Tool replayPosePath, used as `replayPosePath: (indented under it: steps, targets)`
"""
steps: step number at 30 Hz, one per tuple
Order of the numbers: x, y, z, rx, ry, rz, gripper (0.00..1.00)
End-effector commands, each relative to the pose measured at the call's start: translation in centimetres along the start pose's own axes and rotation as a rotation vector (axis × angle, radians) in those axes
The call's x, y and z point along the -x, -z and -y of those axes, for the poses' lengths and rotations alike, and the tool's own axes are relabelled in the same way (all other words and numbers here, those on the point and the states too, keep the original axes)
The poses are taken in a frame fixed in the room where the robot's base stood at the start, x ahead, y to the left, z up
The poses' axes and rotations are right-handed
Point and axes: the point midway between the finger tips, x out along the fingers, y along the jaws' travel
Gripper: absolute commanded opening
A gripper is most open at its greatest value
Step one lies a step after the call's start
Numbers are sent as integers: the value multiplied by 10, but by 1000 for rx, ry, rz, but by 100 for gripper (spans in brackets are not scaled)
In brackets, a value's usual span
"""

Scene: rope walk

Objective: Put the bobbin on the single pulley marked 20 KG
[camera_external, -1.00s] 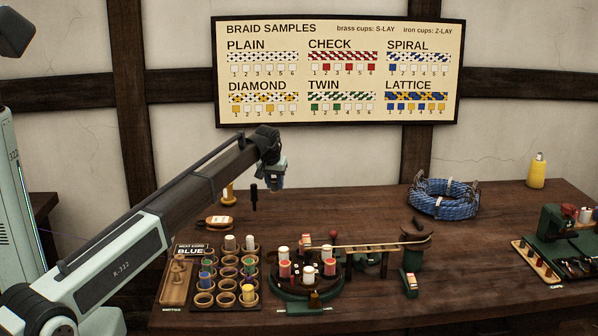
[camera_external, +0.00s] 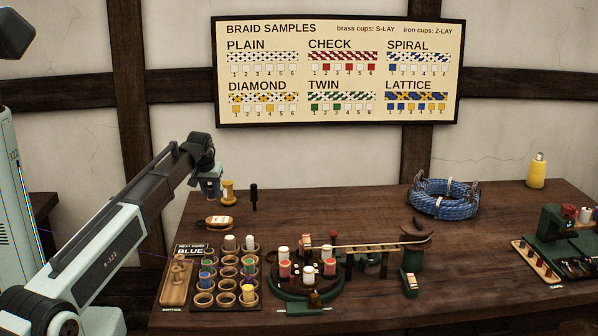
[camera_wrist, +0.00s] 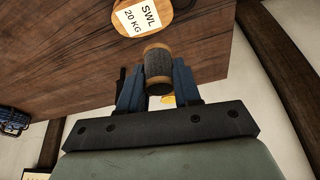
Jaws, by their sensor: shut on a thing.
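In the wrist view, my gripper (camera_wrist: 158,90) is shut on a bobbin (camera_wrist: 158,68) with dark grey winding and tan ends. The bobbin is above the table, apart from the pulley. The wooden pulley (camera_wrist: 170,8), with a white label reading SWL 20 KG, lies just beyond it at the top of the view, partly cut off. In the external view, my gripper (camera_external: 210,193) hangs above the back left of the table, and the pulley (camera_external: 218,221) lies on the table below it. The held bobbin cannot be made out there.
A yellow spool (camera_external: 227,191) and a dark upright peg (camera_external: 253,197) stand close to the right of my gripper. The rack of cups (camera_external: 228,272) and round green braider (camera_external: 306,277) are nearer the front. A blue rope coil (camera_external: 443,198) lies at the back right.

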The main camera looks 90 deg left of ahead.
Motion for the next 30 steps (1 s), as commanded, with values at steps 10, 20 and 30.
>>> replayPosePath:
  steps: [10,20,30]
  targets:
    - [-38,-16,0,1,1,0,4]
    - [-67,-28,0,1,1,1,4]
    - [-71,-29,0,1,1,0,4]
